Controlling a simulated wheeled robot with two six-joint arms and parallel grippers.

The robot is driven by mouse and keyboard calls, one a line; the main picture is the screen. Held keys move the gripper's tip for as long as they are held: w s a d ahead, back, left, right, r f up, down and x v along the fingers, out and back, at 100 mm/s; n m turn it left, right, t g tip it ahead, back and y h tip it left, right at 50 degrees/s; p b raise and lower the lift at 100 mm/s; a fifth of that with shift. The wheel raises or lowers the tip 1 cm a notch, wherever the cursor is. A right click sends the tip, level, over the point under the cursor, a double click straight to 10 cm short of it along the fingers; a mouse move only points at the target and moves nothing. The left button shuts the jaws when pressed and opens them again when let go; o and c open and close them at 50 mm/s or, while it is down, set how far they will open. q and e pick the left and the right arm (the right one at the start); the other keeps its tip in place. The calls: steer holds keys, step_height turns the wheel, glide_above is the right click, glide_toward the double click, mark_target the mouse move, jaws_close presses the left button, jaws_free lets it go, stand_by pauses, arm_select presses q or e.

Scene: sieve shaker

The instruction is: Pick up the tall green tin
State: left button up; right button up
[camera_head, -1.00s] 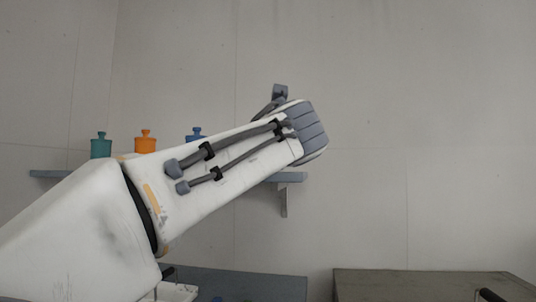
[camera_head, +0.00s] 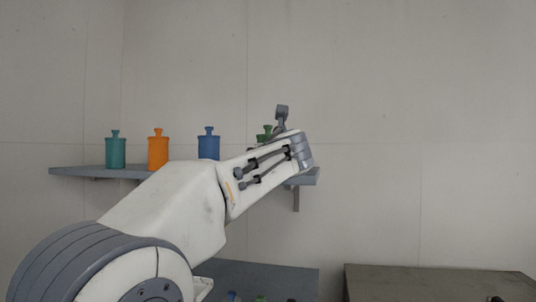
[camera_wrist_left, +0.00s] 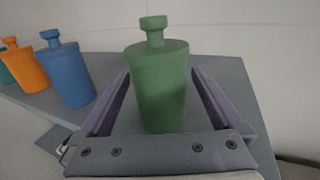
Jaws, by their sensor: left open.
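The tall green tin (camera_wrist_left: 158,85) stands upright on the shelf in the left wrist view, with a narrow neck and knob on top. My left gripper (camera_wrist_left: 158,90) is open, with one purple-grey finger on each side of the tin and a gap showing on both sides. In the head view only the top of the green tin (camera_head: 264,134) shows, behind my left arm. The left fingers are hidden there by my own wrist. My right gripper is not in view.
On the wall shelf (camera_head: 75,171), a teal tin (camera_head: 115,152), an orange tin (camera_head: 158,152) and a blue tin (camera_head: 208,147) stand in a row left of the green one. Below are a grey-blue surface (camera_head: 270,278) and a brown-grey bench top (camera_head: 430,284).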

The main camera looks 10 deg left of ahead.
arm_select(q)
steer(key=c, duration=1.3)
steer(key=shift+c, duration=0.9)
steer(key=shift+r, duration=0.15)
